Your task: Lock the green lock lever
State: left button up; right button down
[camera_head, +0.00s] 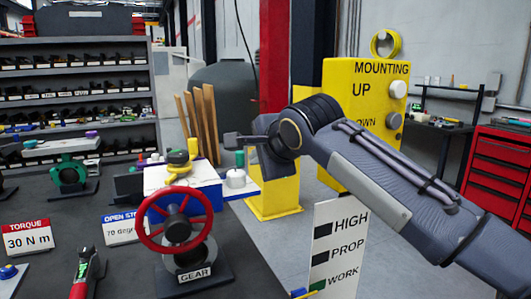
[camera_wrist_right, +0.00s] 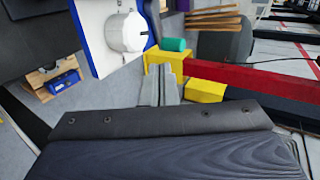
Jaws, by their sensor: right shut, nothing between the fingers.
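My right gripper (camera_head: 232,139) is shut and empty, pointing left just above the green piece. In the right wrist view its fingers (camera_wrist_right: 166,72) are closed together. Contact with the green piece cannot be told. My left gripper is not in view.
A red handwheel (camera_head: 175,220) on a gear stand is in front of the box on the dark table (camera_head: 120,270). A yellow panel (camera_head: 350,110) stands behind my right arm. A white HIGH/PROP/WORK sign (camera_head: 335,245) stands at the table's right.

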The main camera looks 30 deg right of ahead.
aim_at(240, 158)
jog(key=w, duration=0.3)
jog(key=w+f, duration=0.1)
jog(key=w, duration=0.2)
jog(key=shift+w+d+f+p, duration=0.1)
jog(key=shift+p, duration=0.25)
